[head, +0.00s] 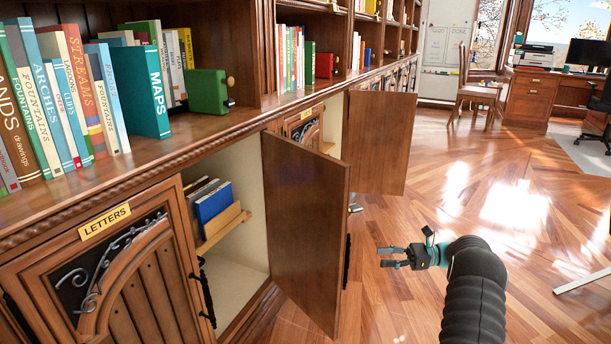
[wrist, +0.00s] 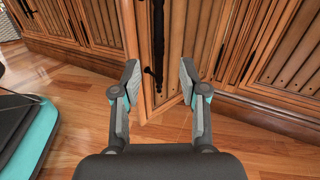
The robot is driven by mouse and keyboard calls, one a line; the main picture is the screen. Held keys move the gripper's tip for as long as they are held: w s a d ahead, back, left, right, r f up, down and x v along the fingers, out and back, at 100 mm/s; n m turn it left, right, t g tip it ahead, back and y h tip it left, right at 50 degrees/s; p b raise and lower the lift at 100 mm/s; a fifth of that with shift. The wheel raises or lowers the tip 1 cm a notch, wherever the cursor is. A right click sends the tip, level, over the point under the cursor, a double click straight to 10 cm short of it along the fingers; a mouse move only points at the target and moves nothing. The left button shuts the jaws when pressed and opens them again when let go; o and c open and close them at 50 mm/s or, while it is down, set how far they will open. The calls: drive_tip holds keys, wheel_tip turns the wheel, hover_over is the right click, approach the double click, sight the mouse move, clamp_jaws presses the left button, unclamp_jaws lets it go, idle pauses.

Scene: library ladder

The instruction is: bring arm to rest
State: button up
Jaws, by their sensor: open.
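My gripper (head: 392,257) is at the end of my black arm, over the wooden floor and to the right of an open cabinet door (head: 305,225). In the wrist view my gripper (wrist: 159,82) shows its two fingers spread apart with nothing between them. Beyond the fingers stand a wooden door edge and a dark vertical handle (wrist: 158,40). The gap between my fingertips and the door is hard to judge, but I see no grip on the handle.
A second cabinet door (head: 380,142) stands open farther back. The open cupboard holds books on a wooden shelf (head: 222,230). Books line the counter above, with a green bookend (head: 208,92). A chair (head: 477,90) and desk (head: 535,98) stand at the back. The floor (head: 480,200) right of the doors is clear.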

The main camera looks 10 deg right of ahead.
drive_tip(key=s+a+f+n+g+h, duration=0.2)
drive_tip(key=s+f+n+h, duration=0.1)
drive_tip(key=s+f+h, duration=0.5)
drive_tip(key=s+a+r+n+t+h, duration=0.1)
drive_tip(key=s+a+r+n+h, duration=0.2)
drive_tip(key=s+r, duration=0.6)
drive_tip(key=s+a+r+n+t+h+p, duration=0.1)
drive_tip(key=s+a+r+n+t+h, duration=0.1)
drive_tip(key=s+a+r+n, duration=0.5)
drive_tip(key=s+a+r+n+t+h, duration=0.2)
drive_tip(key=s+a+r+n+h, duration=0.2)
drive_tip(key=s+r, duration=0.8)
drive_tip(key=s+a+n, duration=0.1)
drive_tip(key=s, duration=0.3)
drive_tip(key=shift+s+a+r+n+h+p, duration=0.2)
drive_tip(key=shift+a+r+n+h+p, duration=0.1)
drive_tip(key=shift+r+n+h, duration=0.1)
drive_tip(key=shift+d, duration=0.15)
